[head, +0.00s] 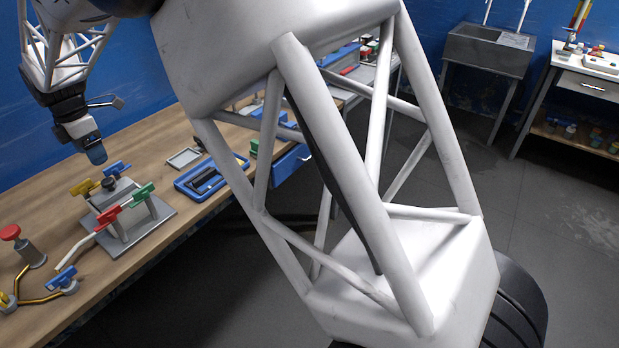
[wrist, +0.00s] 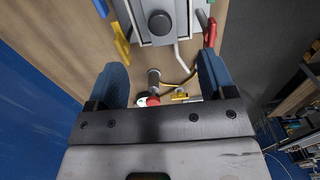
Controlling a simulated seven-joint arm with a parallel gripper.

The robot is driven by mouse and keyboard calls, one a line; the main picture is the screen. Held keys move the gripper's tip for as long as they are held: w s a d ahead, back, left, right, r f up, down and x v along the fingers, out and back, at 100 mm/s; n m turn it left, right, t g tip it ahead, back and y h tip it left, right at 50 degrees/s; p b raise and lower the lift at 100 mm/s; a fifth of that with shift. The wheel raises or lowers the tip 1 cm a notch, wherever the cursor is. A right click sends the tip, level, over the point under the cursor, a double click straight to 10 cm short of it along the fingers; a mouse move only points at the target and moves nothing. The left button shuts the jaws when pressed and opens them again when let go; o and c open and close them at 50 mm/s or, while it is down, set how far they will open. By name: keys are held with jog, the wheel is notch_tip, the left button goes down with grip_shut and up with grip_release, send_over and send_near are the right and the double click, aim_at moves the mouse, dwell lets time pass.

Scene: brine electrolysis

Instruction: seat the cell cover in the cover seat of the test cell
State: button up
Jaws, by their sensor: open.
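The test cell (head: 125,222) is a grey frame on a flat plate on the wooden bench, with yellow, blue, green and red handles around its top. A black round knob (head: 108,184) sits at its top. In the wrist view the knob (wrist: 160,23) stands on a grey plate (wrist: 146,36), which looks like the cell cover; I cannot tell whether it is fully seated. My gripper (head: 96,154) hangs above the bench behind the cell. In the wrist view its blue fingers (wrist: 162,62) are apart with nothing held between them, and the knob lies beyond their tips.
A blue tray (head: 235,172) with dark items and a small grey frame (head: 184,149) lie right of the cell. A red-topped post (head: 31,252) and brass piping (head: 38,299) stand in front left. A blue wall (head: 140,62) is behind the bench.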

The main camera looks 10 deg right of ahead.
jog(key=shift+d, duration=0.1)
jog(key=s+d+r+m, duration=0.3)
jog(key=d+m, duration=0.1)
jog(key=d, duration=0.8)
jog(key=s+d+r+m+t, duration=0.1)
jog(key=s+d+r+m, duration=0.3)
jog(key=d, duration=0.8)
jog(key=s+d+r+m, duration=0.15)
jog(key=d+m, duration=0.35)
jog(key=d, duration=0.6)
jog(key=s+d+f+m, duration=0.2)
jog(key=s+d+m, duration=0.5)
jog(key=s+d, duration=0.4)
jog(key=s+d+f+m+t, duration=0.1)
jog(key=s+d+f+m, duration=0.2)
jog(key=s+d+m, duration=0.4)
jog(key=s+d, duration=0.5)
jog(key=s, duration=0.2)
jog(key=shift+t, duration=0.3)
jog(key=shift+d, duration=0.1)
